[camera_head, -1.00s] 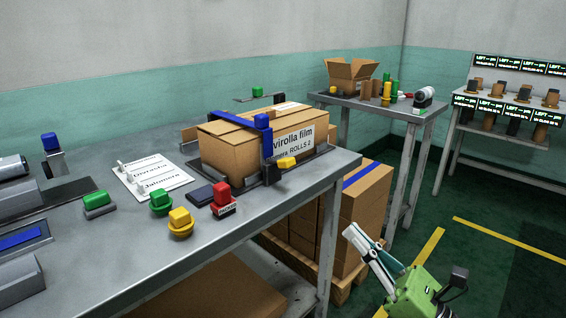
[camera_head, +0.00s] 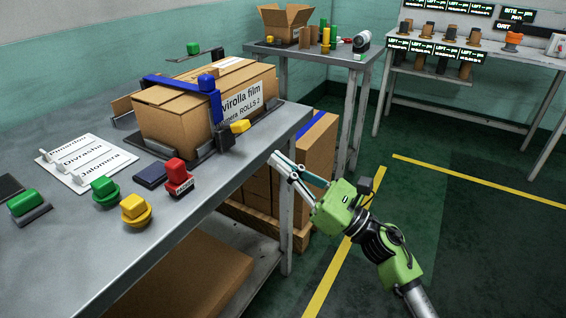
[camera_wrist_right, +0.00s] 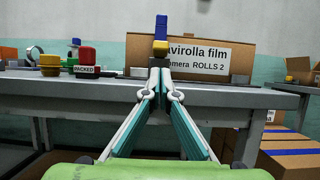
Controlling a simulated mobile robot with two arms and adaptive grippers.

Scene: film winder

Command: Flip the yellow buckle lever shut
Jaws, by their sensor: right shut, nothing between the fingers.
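The yellow buckle lever (camera_head: 240,126) sticks out sideways from the dark buckle (camera_head: 224,139) on the blue strap (camera_head: 180,84), at the front of the cardboard film box (camera_head: 172,118). It also shows in the wrist view (camera_wrist_right: 160,47), above and beyond the fingertips. My right gripper (camera_head: 279,160) is shut and empty, at the right of the table's edge. It points toward the buckle, with a gap between them in the head view. In the wrist view its fingertips (camera_wrist_right: 159,77) overlap the dark lower part of the buckle; contact cannot be told. My left gripper is out of view.
The metal table (camera_head: 75,250) carries a red button (camera_head: 177,172), a yellow button (camera_head: 134,208), green buttons and a label board (camera_head: 88,163). Stacked boxes (camera_head: 310,165) stand below beside its leg. Open floor (camera_head: 400,215) lies to the right.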

